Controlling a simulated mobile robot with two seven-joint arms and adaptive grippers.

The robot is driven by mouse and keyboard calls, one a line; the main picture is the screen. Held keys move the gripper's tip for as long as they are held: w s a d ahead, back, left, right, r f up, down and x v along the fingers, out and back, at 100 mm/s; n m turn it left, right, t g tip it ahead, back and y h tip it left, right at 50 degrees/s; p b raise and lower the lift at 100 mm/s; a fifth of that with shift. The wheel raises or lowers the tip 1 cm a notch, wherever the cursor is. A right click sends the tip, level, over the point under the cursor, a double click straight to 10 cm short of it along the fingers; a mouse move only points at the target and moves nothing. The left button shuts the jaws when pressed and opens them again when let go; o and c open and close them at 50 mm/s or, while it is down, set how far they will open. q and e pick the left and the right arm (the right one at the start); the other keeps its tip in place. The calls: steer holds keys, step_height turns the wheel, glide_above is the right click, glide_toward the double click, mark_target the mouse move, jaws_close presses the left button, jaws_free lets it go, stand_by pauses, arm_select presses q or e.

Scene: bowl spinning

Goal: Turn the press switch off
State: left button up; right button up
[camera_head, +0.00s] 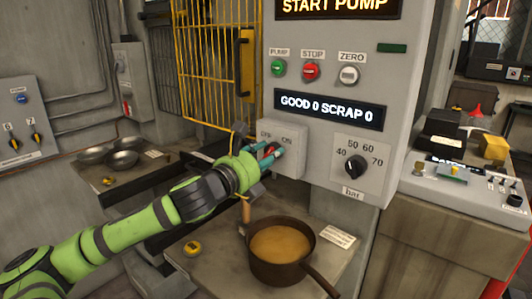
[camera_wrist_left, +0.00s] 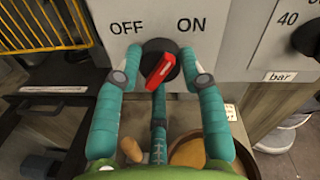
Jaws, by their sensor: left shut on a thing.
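The press switch is a grey box (camera_head: 292,160) on the front of the grey control cabinet, marked OFF on the left and ON on the right. In the left wrist view its black round knob has a red handle (camera_wrist_left: 160,72), tilted with its upper end to the right, toward ON. My left gripper (camera_head: 268,152) is at the switch front. In the left wrist view its teal fingers (camera_wrist_left: 160,75) stand on both sides of the knob, shut on it. My fingers partly hide the knob in the head view. My right gripper is not in view.
A pressure dial (camera_head: 355,166) is right of the switch. Green, red and white buttons and a display (camera_head: 330,108) reading GOOD 0 SCRAP 0 are above. A brown pan (camera_head: 282,277) stands on the bench below my gripper. A yellow cage gate (camera_head: 215,70) stands behind on the left.

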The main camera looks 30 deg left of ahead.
arm_select(q)
steer(key=n, duration=0.1)
steer(key=n+p, duration=0.1)
steer(key=n, duration=0.1)
steer(key=shift+a+r+n, duration=0.1)
steer(key=shift+r+n, duration=0.2)
steer(key=shift+r, duration=0.05)
steer(key=n+p, duration=0.2)
steer(key=n, duration=0.2)
steer(key=shift+h, duration=0.3)
steer(key=n+p, duration=0.1)
steer(key=n, duration=0.3)
steer(key=shift+a+g+p, duration=0.1)
steer(key=shift+g+p, duration=0.2)
steer(key=shift+p, duration=0.05)
steer(key=shift+n+h+p, duration=0.3)
steer(key=shift+n+p, duration=0.2)
steer(key=shift+n, duration=1)
steer(key=shift+f, duration=0.1)
steer(key=o, duration=1.1)
steer(key=shift+o, duration=0.2)
steer(key=shift+f, duration=0.15)
